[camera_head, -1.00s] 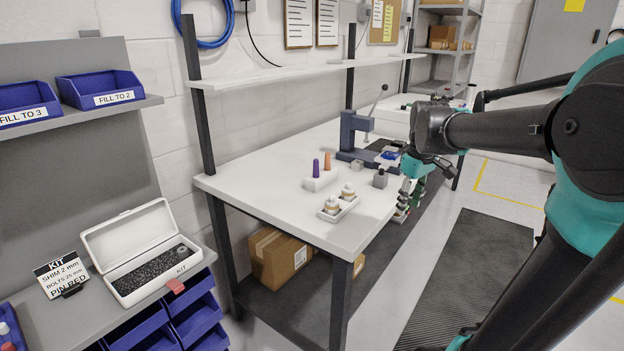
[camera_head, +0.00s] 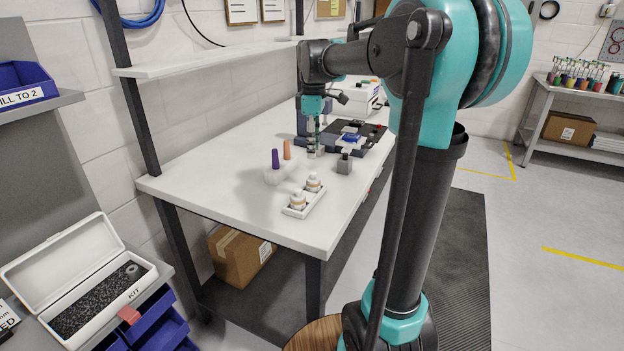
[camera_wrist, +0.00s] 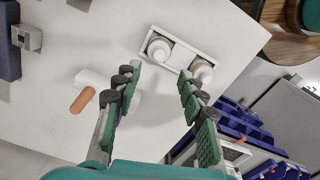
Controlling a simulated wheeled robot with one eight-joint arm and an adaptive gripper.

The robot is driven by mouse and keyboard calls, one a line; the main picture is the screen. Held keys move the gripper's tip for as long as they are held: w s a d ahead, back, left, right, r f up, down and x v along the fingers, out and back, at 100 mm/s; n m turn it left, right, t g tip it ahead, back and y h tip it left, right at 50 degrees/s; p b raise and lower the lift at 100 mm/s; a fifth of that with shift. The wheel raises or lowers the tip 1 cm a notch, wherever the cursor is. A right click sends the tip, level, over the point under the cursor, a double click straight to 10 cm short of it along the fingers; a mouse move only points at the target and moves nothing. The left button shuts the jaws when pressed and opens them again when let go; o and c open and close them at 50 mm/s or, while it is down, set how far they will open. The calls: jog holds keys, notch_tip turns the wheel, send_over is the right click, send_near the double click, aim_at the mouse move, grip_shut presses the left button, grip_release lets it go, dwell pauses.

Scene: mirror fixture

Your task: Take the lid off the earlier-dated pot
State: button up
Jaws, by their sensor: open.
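Two small pots stand side by side in a white tray (camera_head: 308,207) near the front edge of the white table. The front pot (camera_head: 297,200) and the rear pot (camera_head: 313,183) both have pale lids and tan bodies. The wrist view also shows them, the left pot (camera_wrist: 160,48) and the right pot (camera_wrist: 202,71), in the tray (camera_wrist: 186,42). No date is readable on either. My gripper (camera_wrist: 159,82) is open and empty, its green fingers pointing toward the tray, apart from both pots. In the head view, my gripper (camera_head: 314,142) hangs over the table, behind the tray.
A shelf (camera_head: 200,58) runs above the table's back. The table's front left is clear.

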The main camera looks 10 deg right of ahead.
aim_at(313, 173)
notch_tip(313, 173, down, 4)
jog(key=shift+r, duration=0.2)
jog(key=shift+w+f, duration=0.1)
jog(key=shift+f, duration=2.45)
jog(key=c, duration=0.9)
